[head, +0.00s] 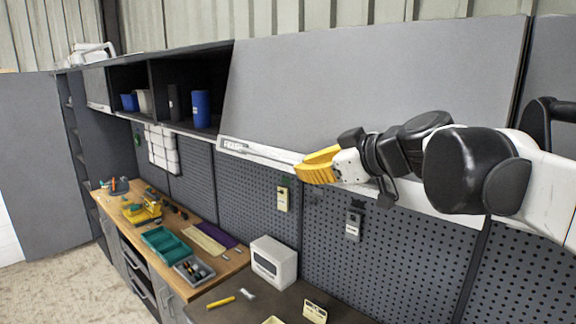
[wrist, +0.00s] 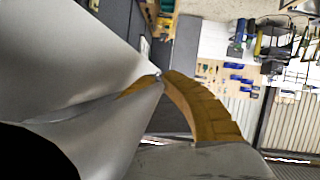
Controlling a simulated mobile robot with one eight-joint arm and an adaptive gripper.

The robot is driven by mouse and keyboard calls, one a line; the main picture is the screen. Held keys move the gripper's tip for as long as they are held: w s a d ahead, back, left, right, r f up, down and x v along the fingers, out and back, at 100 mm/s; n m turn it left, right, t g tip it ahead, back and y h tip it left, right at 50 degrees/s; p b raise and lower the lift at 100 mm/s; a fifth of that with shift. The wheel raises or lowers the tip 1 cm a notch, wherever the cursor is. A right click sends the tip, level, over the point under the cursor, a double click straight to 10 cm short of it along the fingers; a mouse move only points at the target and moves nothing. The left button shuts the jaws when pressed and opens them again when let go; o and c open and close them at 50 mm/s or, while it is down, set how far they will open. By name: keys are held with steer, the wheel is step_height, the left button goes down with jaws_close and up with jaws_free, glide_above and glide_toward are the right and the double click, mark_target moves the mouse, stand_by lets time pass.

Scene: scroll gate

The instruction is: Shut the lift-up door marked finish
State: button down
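The lift-up door is the large grey panel (head: 375,75) on the upper cabinet in the head view. A white strip runs along its lower edge, with a dark label (head: 233,146) near the left end whose small letters seem to read finish. The panel hangs down nearly in line with the cabinet front; I cannot tell if a small gap is left. My gripper (head: 312,166) has yellow fingers and is at the white strip, right of the label. It seems to touch the strip. A yellow finger (wrist: 205,108) also shows in the wrist view beside a pale grey surface. Whether the fingers are closed is unclear.
Left of the door is an open cabinet bay with a blue cup (head: 201,108) and a dark container. Below are a pegboard wall, a white box (head: 273,262) and a wooden workbench (head: 215,256) with a green tray and tools. Open floor lies at the lower left.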

steer(key=w+d+f+n+b, duration=0.1)
steer(key=w+d+f, duration=0.1)
steer(key=w+d, duration=0.3)
steer(key=shift+w+f+t, duration=0.3)
steer(key=shift+w, duration=0.15)
steer(key=shift+d, duration=0.1)
steer(key=c, duration=1.8)
jaws_free()
steer(key=shift+w, duration=0.15)
steer(key=shift+d, duration=0.1)
steer(key=v, duration=1.2)
steer(key=shift+r, duration=0.15)
steer(key=shift+a, duration=0.25)
